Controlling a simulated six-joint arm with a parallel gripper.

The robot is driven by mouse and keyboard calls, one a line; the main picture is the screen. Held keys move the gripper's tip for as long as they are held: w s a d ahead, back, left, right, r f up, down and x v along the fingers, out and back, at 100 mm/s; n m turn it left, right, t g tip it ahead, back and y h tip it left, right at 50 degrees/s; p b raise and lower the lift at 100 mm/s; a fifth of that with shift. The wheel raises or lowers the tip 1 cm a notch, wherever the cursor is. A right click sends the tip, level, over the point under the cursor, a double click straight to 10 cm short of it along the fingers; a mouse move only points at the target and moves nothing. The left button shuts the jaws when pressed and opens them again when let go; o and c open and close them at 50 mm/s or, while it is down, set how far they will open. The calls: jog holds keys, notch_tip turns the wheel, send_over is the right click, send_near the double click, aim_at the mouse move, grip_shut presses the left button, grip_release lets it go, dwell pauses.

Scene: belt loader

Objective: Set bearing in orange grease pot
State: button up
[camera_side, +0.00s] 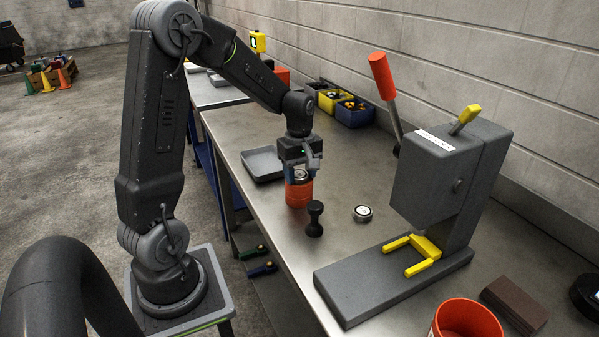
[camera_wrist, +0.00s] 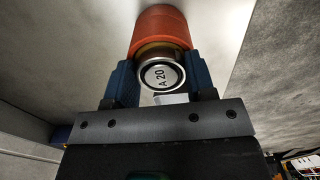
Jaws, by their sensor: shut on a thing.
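My gripper (camera_side: 300,174) is shut on a silver bearing (camera_side: 300,176) right at the top of the orange grease pot (camera_side: 298,194). In the wrist view the bearing (camera_wrist: 162,75) shows a round face marked "A 20" between the two blue fingers (camera_wrist: 162,84). The orange pot (camera_wrist: 160,24) lies directly beyond it, in line with the bearing. The bearing appears at the pot's mouth; how deep it sits inside is hidden by the fingers. The pot stands upright on the steel bench.
A black spool-shaped part (camera_side: 315,218) stands just in front of the pot. Another round metal bearing (camera_side: 363,213) lies to the right. A grey press (camera_side: 440,190) with yellow forks stands further right. A grey tray (camera_side: 262,164) lies behind, left of the pot. An orange-red cup (camera_side: 465,322) is at the near edge.

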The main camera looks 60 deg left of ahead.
aim_at(300, 175)
jog(key=o, duration=1)
jog(key=shift+s+f, duration=0.15)
jog(key=shift+f, duration=0.5)
jog(key=shift+o, duration=0.2)
notch_tip(300, 175, up, 13)
jog(key=s+d+m+t, duration=0.2)
jog(key=s+d+m, duration=0.4)
jog(key=d+m, duration=0.3)
jog(key=s+d+r+m+t, duration=0.1)
jog(key=s+d+m+t, duration=0.2)
jog(key=s+d+m, duration=0.4)
jog(key=d+m, duration=0.2)
jog(key=d, duration=0.1)
jog(key=shift+s+d+r, duration=0.15)
jog(key=shift+s, duration=0.05)
